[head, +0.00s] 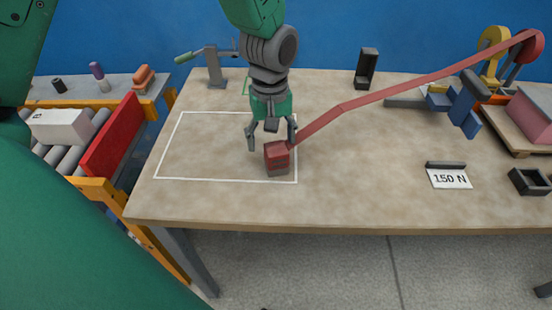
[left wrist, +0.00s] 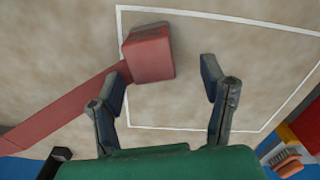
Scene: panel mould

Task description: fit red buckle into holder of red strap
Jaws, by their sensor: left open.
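The red strap (head: 400,89) runs from a red reel at the upper right down to the red buckle (head: 277,153), a block on the tabletop near the right side of a white outline. A dark grey part shows low on the block's front; I cannot tell whether it is the holder. My left gripper (head: 271,139) is open and empty just above and behind the buckle. In the left wrist view, the buckle (left wrist: 148,53) lies ahead of the open fingers (left wrist: 165,84), nearer the left one, with the strap (left wrist: 72,108) trailing to the lower left. My right gripper is not in view.
A black stand (head: 367,70) and a grey post with a green handle (head: 213,66) stand at the back. A "150 N" card (head: 449,178) and a small black open box (head: 530,181) are at the right. The table (head: 345,195) is clear at front centre.

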